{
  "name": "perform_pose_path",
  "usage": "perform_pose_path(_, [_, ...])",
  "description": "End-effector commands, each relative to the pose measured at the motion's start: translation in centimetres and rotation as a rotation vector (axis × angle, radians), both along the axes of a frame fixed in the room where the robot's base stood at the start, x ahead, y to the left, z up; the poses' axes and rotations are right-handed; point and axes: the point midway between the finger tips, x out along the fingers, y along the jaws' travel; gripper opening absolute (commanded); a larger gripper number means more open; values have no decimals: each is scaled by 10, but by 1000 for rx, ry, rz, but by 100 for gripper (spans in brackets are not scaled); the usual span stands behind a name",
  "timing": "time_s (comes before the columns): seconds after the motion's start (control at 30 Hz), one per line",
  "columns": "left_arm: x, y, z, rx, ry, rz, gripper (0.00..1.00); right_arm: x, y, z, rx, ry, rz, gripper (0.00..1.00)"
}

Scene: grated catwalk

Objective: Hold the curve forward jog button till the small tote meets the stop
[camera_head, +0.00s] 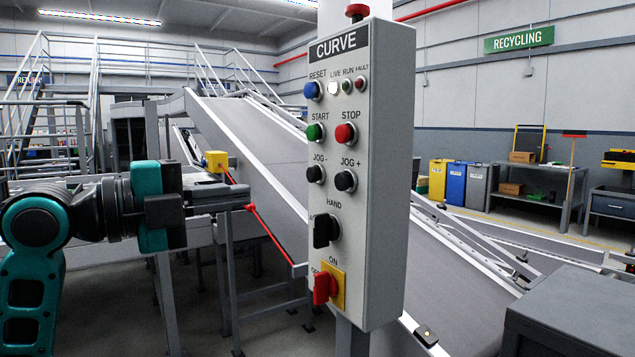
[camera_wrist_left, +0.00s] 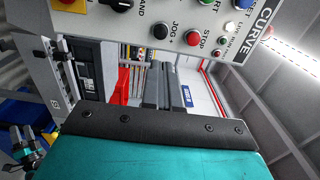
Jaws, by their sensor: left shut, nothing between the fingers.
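The grey CURVE control box (camera_head: 376,230) stands upright on a post in the middle of the head view. Its black JOG + button (camera_head: 346,180) sits right of the black JOG - button (camera_head: 316,173). JOG + also shows in the left wrist view (camera_wrist_left: 160,31). My left gripper (camera_head: 243,199) is shut and empty, left of the box and a little lower than the jog buttons. It appears apart from the panel. In the left wrist view its fingers (camera_wrist_left: 161,87) point toward the panel. I cannot make out the small tote or its stop. My right gripper is not in view.
The panel also carries a green START (camera_head: 316,132), red STOP (camera_head: 346,134), black HAND selector (camera_head: 325,231) and red switch (camera_head: 324,288) on yellow. A sloping grey conveyor (camera_head: 260,135) runs behind it. A red cord (camera_head: 270,233) passes behind the gripper. A grey cabinet (camera_head: 575,310) stands front right.

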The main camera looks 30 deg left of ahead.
Motion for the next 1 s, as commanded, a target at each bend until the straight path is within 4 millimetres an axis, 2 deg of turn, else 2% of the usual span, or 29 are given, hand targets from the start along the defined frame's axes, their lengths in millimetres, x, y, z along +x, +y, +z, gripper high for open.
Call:
perform_pose_path(0.37, [-1, 0, 1, 5, -3, -1, 0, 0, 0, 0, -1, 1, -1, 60])
perform_pose_path(0.53, [5, -3, 2, 3, -2, -2, 0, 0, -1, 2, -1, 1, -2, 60])
perform_pose_path(0.8, [38, -16, 3, 1, -2, -3, 0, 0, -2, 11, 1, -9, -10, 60])
perform_pose_path(1.0, [68, -29, 4, 2, -3, -3, 0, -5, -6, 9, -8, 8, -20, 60])
